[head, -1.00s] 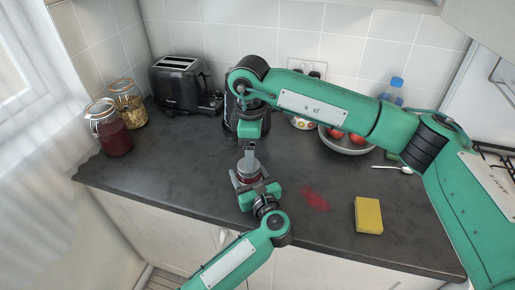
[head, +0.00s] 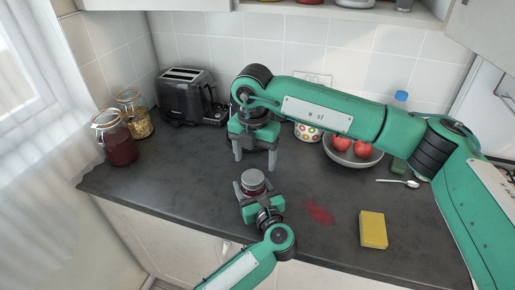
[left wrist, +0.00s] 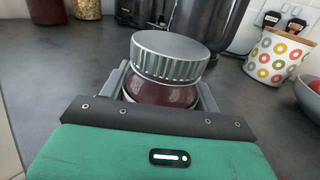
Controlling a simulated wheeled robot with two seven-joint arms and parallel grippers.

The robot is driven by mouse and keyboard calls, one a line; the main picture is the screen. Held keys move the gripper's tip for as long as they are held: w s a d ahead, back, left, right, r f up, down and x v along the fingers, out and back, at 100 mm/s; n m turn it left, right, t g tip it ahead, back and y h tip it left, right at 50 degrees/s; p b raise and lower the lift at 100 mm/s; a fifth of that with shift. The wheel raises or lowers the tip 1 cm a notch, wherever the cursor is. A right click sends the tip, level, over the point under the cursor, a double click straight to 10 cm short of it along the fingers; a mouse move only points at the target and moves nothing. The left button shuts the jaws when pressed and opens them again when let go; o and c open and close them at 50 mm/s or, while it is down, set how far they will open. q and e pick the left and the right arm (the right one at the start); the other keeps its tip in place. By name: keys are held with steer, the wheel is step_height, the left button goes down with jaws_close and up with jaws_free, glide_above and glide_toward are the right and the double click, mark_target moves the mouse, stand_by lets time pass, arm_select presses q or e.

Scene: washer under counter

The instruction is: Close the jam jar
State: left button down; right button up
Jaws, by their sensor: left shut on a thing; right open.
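The jam jar (head: 254,190) is small, with dark red contents and a silver ridged lid (head: 252,177) on top. In the left wrist view the lid (left wrist: 168,57) covers the mouth of the jar (left wrist: 160,94); I cannot tell how tightly it sits. My left gripper (head: 258,196) is shut around the jar body and holds it upright; its fingers also show in the left wrist view (left wrist: 162,98). My right gripper (head: 255,161) is open and empty, pointing down just above and behind the lid, apart from it.
Two clip-top jars (head: 118,145) and a black toaster (head: 190,97) stand at the left back. A bowl with red fruit (head: 352,157), a spoon (head: 398,182), a yellow sponge (head: 373,230) and a red smear (head: 319,212) are to the right. The counter left of the jar is clear.

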mark_target(253, 176)
steer(key=n, duration=0.4)
steer(key=shift+r+n, duration=0.15)
steer(key=shift+n, duration=0.25)
steer(key=n, duration=0.3)
steer(key=shift+a+r, duration=0.1)
steer(key=shift+r, duration=0.05)
steer(key=n, duration=0.6)
steer(key=shift+r, duration=0.2)
steer(key=n, duration=0.3)
steer(key=shift+a+r, duration=0.1)
steer(key=shift+r, duration=0.05)
steer(key=n, duration=0.4)
steer(key=shift+r+n, duration=0.15)
steer(key=shift+n, duration=0.25)
steer(key=n, duration=0.6)
steer(key=shift+w+r, duration=0.1)
steer(key=shift+r, duration=0.15)
steer(key=shift+f, duration=4.05)
